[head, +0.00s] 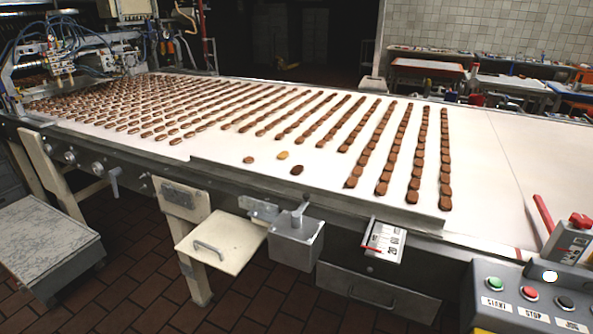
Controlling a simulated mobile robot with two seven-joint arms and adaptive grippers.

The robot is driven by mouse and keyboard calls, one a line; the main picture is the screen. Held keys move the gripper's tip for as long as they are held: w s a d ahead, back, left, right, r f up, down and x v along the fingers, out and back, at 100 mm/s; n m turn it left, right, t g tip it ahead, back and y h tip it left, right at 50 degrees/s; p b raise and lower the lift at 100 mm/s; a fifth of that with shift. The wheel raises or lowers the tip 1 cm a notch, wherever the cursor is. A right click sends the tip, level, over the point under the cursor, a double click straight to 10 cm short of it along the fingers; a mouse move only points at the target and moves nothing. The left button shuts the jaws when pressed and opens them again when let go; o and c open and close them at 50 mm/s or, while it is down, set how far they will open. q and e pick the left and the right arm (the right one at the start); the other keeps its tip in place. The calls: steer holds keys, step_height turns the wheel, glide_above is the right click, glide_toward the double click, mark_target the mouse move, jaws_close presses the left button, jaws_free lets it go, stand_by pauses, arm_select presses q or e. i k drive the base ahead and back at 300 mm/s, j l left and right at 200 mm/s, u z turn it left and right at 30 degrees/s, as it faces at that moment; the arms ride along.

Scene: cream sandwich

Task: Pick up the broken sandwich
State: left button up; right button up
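Three loose pieces lie apart from the rows near the front edge of the white conveyor belt (240,172). One is a small brown piece (249,160) on the left. One is a yellowish-tan piece (283,155) in the middle, a little farther back. One is a darker brown piece (297,170) on the right, nearest the front edge. They are apart from one another. They are too small to tell which is the broken sandwich or how they are broken. Neither of my grippers is in view.
Long rows of brown sandwiches (391,150) cover the belt behind and right of the loose pieces. A metal rail (330,197) runs along the front edge. A control panel (530,303) with buttons stands at front right. A machine (75,60) stands at far left. The belt's right end is bare.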

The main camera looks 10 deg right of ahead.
mark_target(250, 158)
steer(key=i+j+z, duration=0.1)
steer(key=z, duration=0.3)
steer(key=j+z, duration=0.2)
steer(key=z, duration=0.25)
steer(key=i+j+z, duration=0.1)
steer(key=z, duration=0.3)
steer(key=j+z, duration=0.25)
steer(key=j, duration=0.25)
steer(key=j+z, duration=0.25)
steer(key=j, duration=0.25)
steer(key=k+j+z, duration=0.1)
steer(key=j, duration=0.9)
steer(key=k+j+z, duration=0.15)
steer(key=j, duration=0.3)
steer(key=k+j, duration=0.15)
steer(key=j, duration=0.35)
steer(key=i+z, duration=0.05)
